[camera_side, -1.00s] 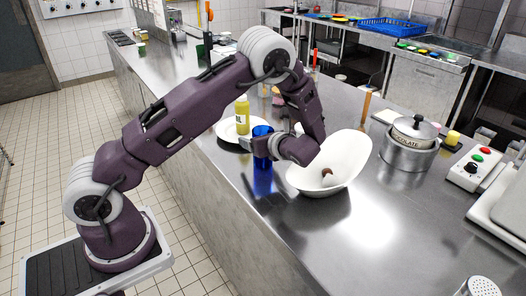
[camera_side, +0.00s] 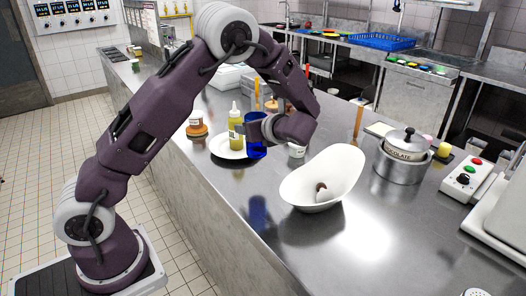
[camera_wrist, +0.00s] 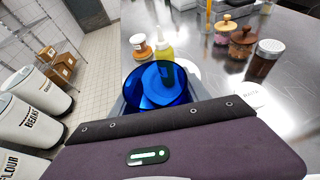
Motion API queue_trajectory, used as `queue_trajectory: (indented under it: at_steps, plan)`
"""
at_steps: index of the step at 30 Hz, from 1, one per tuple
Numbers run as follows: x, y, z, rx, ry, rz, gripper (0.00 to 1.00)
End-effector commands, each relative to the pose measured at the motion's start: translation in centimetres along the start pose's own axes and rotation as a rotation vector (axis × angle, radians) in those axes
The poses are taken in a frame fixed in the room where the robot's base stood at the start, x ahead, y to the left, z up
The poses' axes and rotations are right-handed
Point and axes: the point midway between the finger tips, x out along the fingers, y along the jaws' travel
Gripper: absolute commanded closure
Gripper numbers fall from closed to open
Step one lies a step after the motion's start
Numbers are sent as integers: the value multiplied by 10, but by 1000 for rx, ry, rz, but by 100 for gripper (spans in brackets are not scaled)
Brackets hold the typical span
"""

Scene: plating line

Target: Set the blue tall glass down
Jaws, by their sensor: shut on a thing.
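The blue tall glass (camera_side: 256,151) is upright, or nearly so, in my gripper (camera_side: 259,136), which is shut on it. In the side view a blue reflection shows on the steel counter well below the glass, with a gap between, so the glass is held in the air. In the wrist view I look down into the round mouth of the glass (camera_wrist: 155,84). The gripper's fingers are largely hidden there. The counter (camera_side: 237,184) below and in front of the glass is bare.
A white plate (camera_side: 217,148) and a yellow bottle (camera_side: 236,137) stand just left of the glass. A pot (camera_side: 402,165) stands farther right. Small jars (camera_wrist: 241,42) stand behind. The counter's front edge is near.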

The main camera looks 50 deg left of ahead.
Motion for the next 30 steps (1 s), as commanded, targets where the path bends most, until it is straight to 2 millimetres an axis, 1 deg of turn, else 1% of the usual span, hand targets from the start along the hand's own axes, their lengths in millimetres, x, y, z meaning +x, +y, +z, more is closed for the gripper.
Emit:
queue_trajectory:
  at_steps: [1,3,8,11,14,17,18,20,21,23,24,25,26,27,29,30]
  plan:
    - [-2,0,5,-1,0,0,96]
    - [-4,0,9,-1,0,1,96]
    - [-7,-3,9,6,0,-12,96]
    - [-19,-19,2,30,3,-73,96]
    - [-45,-47,-9,72,7,-183,96]
    - [-80,-78,-25,127,11,-317,96]
    - [-96,-90,-32,150,13,-375,96]
    - [-124,-108,-44,188,15,-469,96]
    - [-145,-120,-52,215,16,-536,96]
    - [-180,-136,-67,259,17,-640,96]
    - [-205,-145,-77,289,18,-710,96]
    - [-224,-150,-85,310,18,-763,96]
    - [-244,-155,-92,332,17,-815,96]
    - [-270,-160,-103,363,17,-885,96]
    - [-308,-165,-118,403,15,-983,96]
    - [-331,-166,-127,428,13,-1043,96]
